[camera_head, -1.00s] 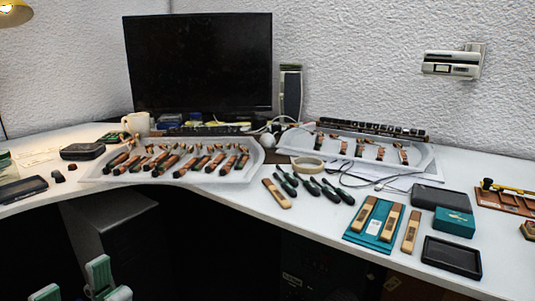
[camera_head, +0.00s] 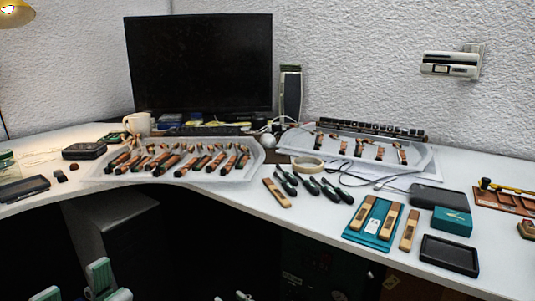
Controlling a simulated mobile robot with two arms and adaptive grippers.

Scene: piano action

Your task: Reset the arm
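My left gripper (camera_head: 75,287) shows at the bottom left corner. Its two pale green-grey fingers stand apart with a dark gap between them, so it is open and empty, below and in front of the desk edge. My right gripper (camera_head: 231,297) only just shows at the bottom edge, left of centre. Its two small fingertips are apart with nothing visible between them; the rest of it is out of frame. Neither gripper touches anything on the desk.
The white desk (camera_head: 250,208) carries a left tray (camera_head: 95,174) and a right tray (camera_head: 425,160) of piano parts, green-handled tools (camera_head: 310,186), a teal mat (camera_head: 354,236) with wooden pieces, and a black tray (camera_head: 450,254). A monitor (camera_head: 200,65) stands behind. The space below the desk is dark.

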